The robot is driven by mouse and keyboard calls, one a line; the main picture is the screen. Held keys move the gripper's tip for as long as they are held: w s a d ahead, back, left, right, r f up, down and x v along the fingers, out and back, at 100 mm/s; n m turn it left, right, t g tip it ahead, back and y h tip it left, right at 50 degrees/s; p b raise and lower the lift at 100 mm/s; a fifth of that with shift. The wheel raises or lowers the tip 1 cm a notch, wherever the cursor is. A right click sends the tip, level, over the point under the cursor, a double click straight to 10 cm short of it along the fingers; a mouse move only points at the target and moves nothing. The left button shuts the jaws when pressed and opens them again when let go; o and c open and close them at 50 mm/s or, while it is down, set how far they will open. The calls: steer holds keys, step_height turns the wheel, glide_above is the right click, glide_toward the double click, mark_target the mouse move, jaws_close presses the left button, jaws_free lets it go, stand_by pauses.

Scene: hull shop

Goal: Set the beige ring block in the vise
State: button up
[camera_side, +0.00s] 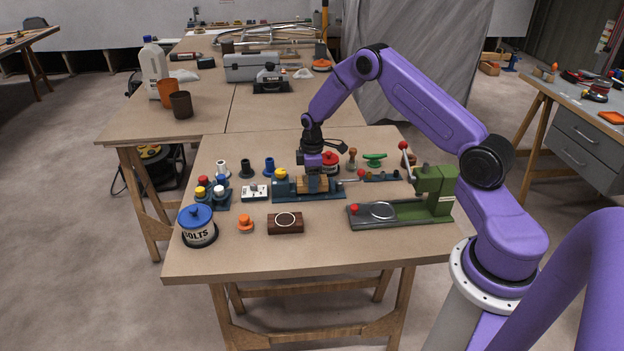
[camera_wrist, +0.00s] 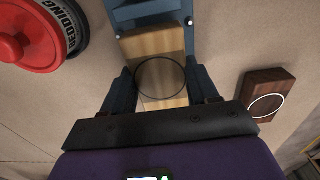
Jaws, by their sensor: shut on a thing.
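The beige ring block (camera_wrist: 160,80) has a thin dark ring on its top face and sits between my two fingers in the wrist view. My gripper (camera_wrist: 163,88) is shut on it. In the side view my gripper (camera_side: 315,176) is low over the blue vise (camera_side: 325,195), and pale wood (camera_side: 310,185) shows at the vise's jaws. The vise (camera_wrist: 150,15) also shows at the top of the wrist view, right by the block. I cannot tell whether the block rests on the vise bed or is just above it.
A dark brown block with a white ring (camera_side: 286,222) lies in front of the vise. A red-lidded tin (camera_wrist: 30,35) stands close behind it. A green machine (camera_side: 430,195) is at right, a blue-lidded bolts tin (camera_side: 198,228) at left. The front table edge is clear.

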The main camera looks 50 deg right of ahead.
steer(key=shift+f, duration=0.6)
stand_by(0.3)
steer(key=o, duration=0.8)
steer(key=shift+o, duration=0.2)
step_height(320, 180, up, 11)
stand_by(0.7)
